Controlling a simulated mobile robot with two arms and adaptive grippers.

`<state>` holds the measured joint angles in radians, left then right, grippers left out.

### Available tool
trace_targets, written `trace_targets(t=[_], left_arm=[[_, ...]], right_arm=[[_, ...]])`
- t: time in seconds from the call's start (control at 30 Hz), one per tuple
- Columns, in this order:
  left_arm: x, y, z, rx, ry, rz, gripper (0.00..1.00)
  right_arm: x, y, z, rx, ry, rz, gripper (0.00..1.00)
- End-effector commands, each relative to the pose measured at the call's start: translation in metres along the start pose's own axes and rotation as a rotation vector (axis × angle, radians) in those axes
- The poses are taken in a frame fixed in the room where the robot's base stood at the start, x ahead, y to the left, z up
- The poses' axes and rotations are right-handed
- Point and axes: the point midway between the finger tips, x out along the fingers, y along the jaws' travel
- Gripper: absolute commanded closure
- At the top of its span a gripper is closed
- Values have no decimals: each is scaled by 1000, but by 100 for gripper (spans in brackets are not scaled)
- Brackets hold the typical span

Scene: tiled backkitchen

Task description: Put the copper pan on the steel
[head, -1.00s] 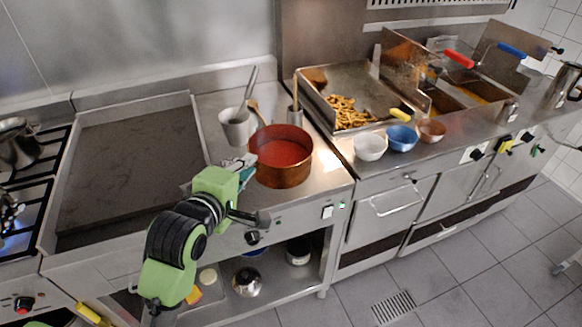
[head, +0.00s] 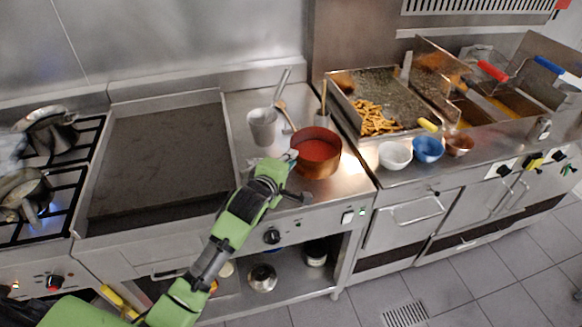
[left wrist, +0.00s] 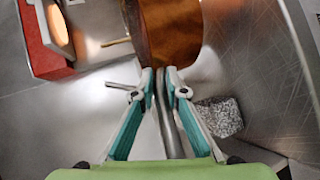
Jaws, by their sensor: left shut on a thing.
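The copper pan (head: 317,165) holds red sauce and stands upright at the steel worktop (head: 345,186), right of the griddle. I cannot tell whether its base touches the steel. My left gripper (head: 284,160) is at the pan's near left side. In the left wrist view the gripper (left wrist: 162,76) is shut on the pan's grey handle, close to the copper wall (left wrist: 170,32). The fingers hide part of the handle. My right gripper is not in view.
A grey container (head: 262,130) with a utensil stands left of the pan. The dark griddle (head: 160,160) lies further left, beside a lit stove with pots (head: 50,130). White (head: 394,156), blue (head: 428,150) and brown (head: 459,145) bowls stand to the right, before the fries tray.

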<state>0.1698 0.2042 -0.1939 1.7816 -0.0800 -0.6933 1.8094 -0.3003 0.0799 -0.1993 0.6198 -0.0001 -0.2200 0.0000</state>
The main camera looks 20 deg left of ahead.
Motion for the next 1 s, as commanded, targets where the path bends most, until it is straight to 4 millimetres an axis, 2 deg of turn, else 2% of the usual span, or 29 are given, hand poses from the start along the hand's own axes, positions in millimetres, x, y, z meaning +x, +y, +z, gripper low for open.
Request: trace_targets(t=[0.03, 0.27, 0.4, 0.5, 0.77, 0.8, 0.83, 1.0], left_arm=[[3, 4, 0, 1, 0, 11, 100], [15, -4, 0, 2, -1, 11, 100], [19, -22, 2, 3, -1, 7, 100], [22, -29, 2, 2, -1, 10, 100], [23, -31, 3, 0, -2, 12, 100], [23, -37, 3, 1, -1, 1, 79], [23, -37, 3, 1, -1, 1, 72], [23, -37, 3, 1, -1, 1, 70]], right_arm=[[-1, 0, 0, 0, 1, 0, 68], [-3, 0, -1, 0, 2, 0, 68], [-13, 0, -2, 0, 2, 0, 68], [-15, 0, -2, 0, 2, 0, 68], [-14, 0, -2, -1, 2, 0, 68], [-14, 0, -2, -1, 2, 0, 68], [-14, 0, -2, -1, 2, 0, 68], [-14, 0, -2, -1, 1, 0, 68]])
